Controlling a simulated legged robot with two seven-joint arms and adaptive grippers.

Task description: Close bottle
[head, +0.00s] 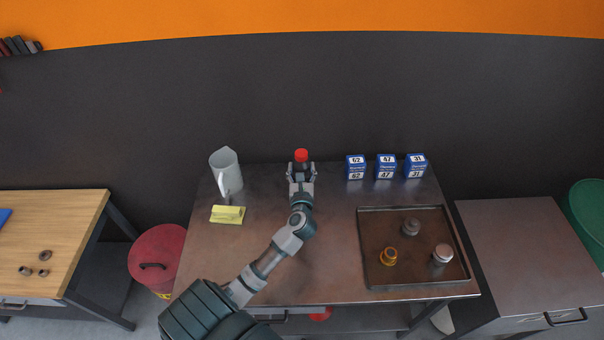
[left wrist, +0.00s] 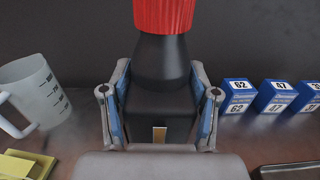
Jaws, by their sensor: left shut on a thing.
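A dark bottle with a red cap stands at the back middle of the table. The red cap (head: 301,155) sits on the bottle's top; it also fills the top of the left wrist view (left wrist: 163,14). The bottle's black neck and shoulder (left wrist: 160,65) show in the left wrist view. My left gripper (head: 301,172) has its fingers on both sides of the bottle's body and is shut on it. The bottle looks upright. I cannot tell how tightly the cap sits. My right gripper is not in view.
A measuring jug (head: 225,170) and a yellow sponge-like block (head: 228,214) are on the left. Several blue numbered boxes (head: 386,167) stand at the back right. A dark tray (head: 400,281) holds metal parts. The table's front middle is clear apart from my arm.

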